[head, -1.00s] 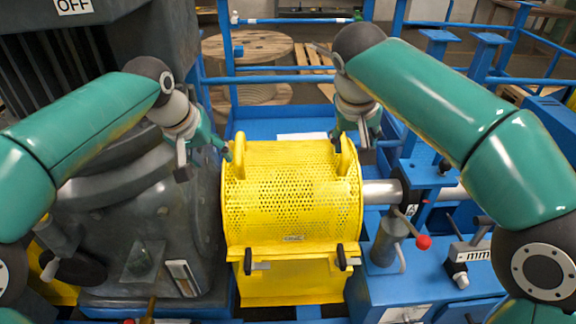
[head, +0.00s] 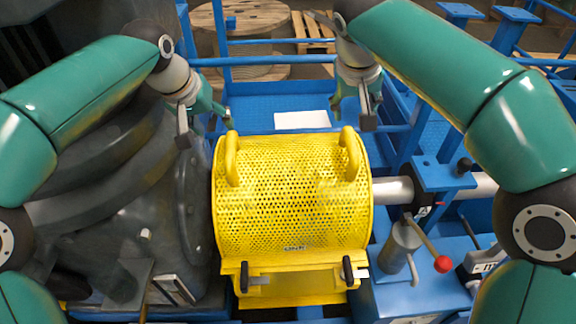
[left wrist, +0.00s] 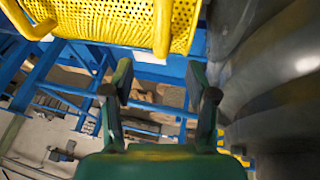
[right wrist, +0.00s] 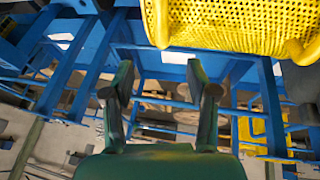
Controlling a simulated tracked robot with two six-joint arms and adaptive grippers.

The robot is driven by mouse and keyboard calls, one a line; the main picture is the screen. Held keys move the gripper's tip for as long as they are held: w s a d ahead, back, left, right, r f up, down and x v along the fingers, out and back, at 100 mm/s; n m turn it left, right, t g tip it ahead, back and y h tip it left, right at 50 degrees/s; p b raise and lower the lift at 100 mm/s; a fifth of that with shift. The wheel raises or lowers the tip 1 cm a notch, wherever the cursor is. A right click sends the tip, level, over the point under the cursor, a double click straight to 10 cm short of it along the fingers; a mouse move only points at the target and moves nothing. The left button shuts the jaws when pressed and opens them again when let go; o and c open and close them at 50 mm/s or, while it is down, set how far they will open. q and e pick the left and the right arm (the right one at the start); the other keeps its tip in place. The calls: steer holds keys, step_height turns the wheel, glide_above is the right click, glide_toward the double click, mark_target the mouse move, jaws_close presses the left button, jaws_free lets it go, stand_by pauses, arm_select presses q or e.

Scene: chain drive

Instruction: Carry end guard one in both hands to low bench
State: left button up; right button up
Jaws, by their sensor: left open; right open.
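End guard one is most likely the yellow perforated cover (head: 290,210). It sits over the drive, with a left handle (head: 231,160) and a right handle (head: 349,155) on top. My left gripper (head: 201,120) is open and empty, beyond and left of the left handle. My right gripper (head: 353,110) is open and empty, just beyond the right handle. The left wrist view shows empty space between the left fingers (left wrist: 160,85), with the yellow cover past them. The right wrist view shows the same for the right fingers (right wrist: 161,85). I cannot make out the low bench.
A dark grey housing (head: 130,220) stands close on the left. A grey shaft (head: 392,190) and a red-knobbed lever (head: 442,263) are on the right. Blue rails and a wooden spool (head: 240,18) are behind. Black latches (head: 244,277) sit on the cover's front.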

mark_target(229, 144)
arm_select(q)
steer(key=shift+w, duration=0.1)
arm_select(e)
steer(key=shift+w, duration=0.15)
arm_select(q)
steer(key=shift+a, duration=0.1)
arm_select(e)
steer(key=shift+a, duration=0.1)
arm_select(q)
steer(key=x, duration=1.2)
arm_select(e)
steer(key=x, duration=1.7)
steer(key=shift+r, duration=0.1)
arm_select(q)
steer(key=shift+c, duration=0.2)
arm_select(e)
steer(key=shift+c, duration=0.2)
arm_select(q)
jaws_close()
arm_select(e)
jaws_close()
